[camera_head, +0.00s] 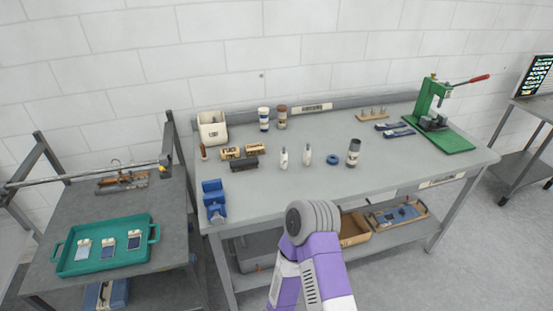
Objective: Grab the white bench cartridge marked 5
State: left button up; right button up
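Several upright containers stand on the grey workbench (262,197). Two small white bottle-shaped ones, a left one (284,159) and a right one (307,155), are near its middle. A white cylinder with a dark band (264,119) and a brown-topped cylinder (282,118) stand at the back. A grey cylinder with a dark top (353,153) is farther right. Any numbers are too small to read, so I cannot tell which is marked 5. One purple and white arm of mine rises at the bottom centre. Neither gripper shows.
A blue vise (214,200) is at the bench's left edge, near a white bin (212,128). Tan and dark blocks (243,164) and a blue ring (333,159) lie mid-bench. A green press (437,121) stands right. A teal tray (68,266) sits on the left table.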

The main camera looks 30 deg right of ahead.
aim_at(306, 151)
jog(key=z, duration=3)
jog(key=i, duration=1.1)
jog(key=u, duration=2.95)
